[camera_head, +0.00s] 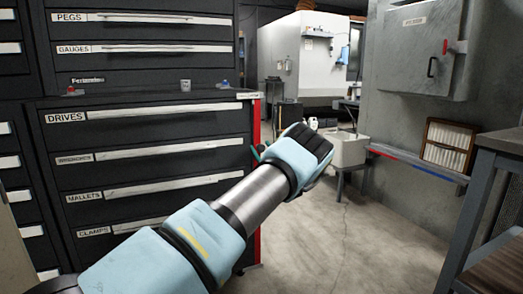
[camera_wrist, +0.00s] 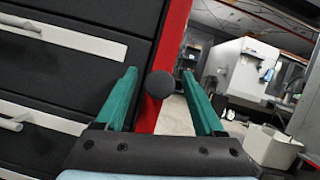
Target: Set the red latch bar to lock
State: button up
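The red latch bar (camera_head: 257,125) runs upright along the right front edge of the dark drawer cabinet. In the wrist view the red bar (camera_wrist: 175,40) rises behind a dark round knob (camera_wrist: 160,84). My gripper (camera_wrist: 159,76) is open, with one teal finger on each side of the knob in that picture. I cannot tell whether either finger touches it. In the head view my gripper (camera_head: 259,152) is beside the bar, and my wrist hides much of the fingers and the knob.
The drawer cabinet (camera_head: 150,128) has several labelled drawers, all looking shut. A small cup (camera_head: 186,85) stands on its ledge. A grey wall box (camera_head: 418,48) with a small red handle hangs at right. A metal table (camera_head: 500,140) stands at the right edge. The floor (camera_head: 335,240) between is clear.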

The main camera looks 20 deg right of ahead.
grip_shut()
dwell(0.3)
dwell(0.9)
